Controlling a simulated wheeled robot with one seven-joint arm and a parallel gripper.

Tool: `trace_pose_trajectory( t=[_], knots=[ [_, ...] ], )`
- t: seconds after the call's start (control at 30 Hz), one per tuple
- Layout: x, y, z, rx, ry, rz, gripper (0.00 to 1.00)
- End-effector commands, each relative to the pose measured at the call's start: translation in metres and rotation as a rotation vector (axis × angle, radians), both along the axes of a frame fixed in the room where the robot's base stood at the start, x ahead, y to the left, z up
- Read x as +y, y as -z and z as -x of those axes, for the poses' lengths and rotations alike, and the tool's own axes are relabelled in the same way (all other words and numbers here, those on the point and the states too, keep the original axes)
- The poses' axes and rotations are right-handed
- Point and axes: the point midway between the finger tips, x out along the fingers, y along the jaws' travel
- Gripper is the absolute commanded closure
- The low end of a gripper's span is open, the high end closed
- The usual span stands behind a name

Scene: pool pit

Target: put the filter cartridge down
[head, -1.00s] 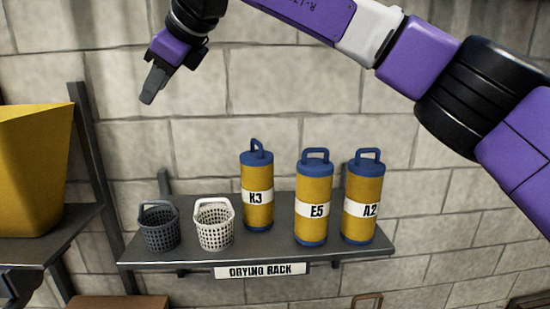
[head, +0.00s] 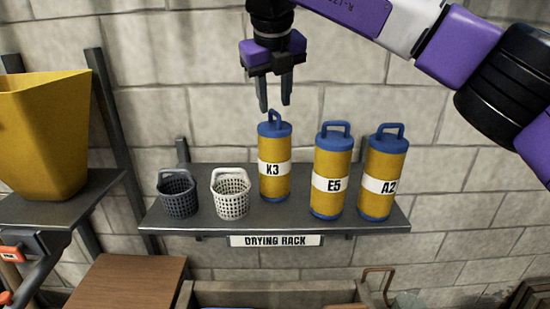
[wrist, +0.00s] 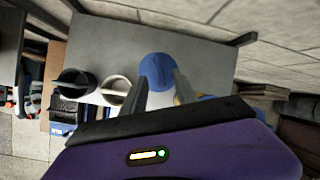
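Three yellow filter cartridges with blue caps and loop handles stand upright on the drying rack shelf (head: 290,222): K3 (head: 274,182), E5 (head: 331,165) and A2 (head: 382,165). My gripper (head: 275,106) points down just above K3's handle, open, with nothing held. Its two fingers show apart in the wrist view (wrist: 162,88), with K3's blue cap (wrist: 157,68) beyond and between them. Another blue cap is partly hidden behind the right finger there.
A dark basket (head: 178,196) and a white basket (head: 231,196) stand left of K3. A yellow bin (head: 40,140) sits on a separate shelf at the left. A brown wooden surface (head: 130,282) lies below. The wall is close behind the rack.

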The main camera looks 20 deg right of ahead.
Motion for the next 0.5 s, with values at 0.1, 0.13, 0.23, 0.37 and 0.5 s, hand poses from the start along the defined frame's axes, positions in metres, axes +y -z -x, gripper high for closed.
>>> trace_pose_trajectory(
  t=[0.1,0.13,0.23,0.37,0.5],
  knots=[
    [-0.005,0.014,-0.007,0.005,-0.001,-0.001,0.65],
    [-0.005,0.017,-0.009,0.004,-0.001,-0.002,0.65],
    [-0.006,0.026,-0.012,0.003,-0.001,-0.001,0.65],
    [-0.007,0.03,-0.013,0.001,-0.001,0.0,0.65],
    [-0.007,0.03,-0.013,0.001,-0.001,0.0,0.65]
  ],
)
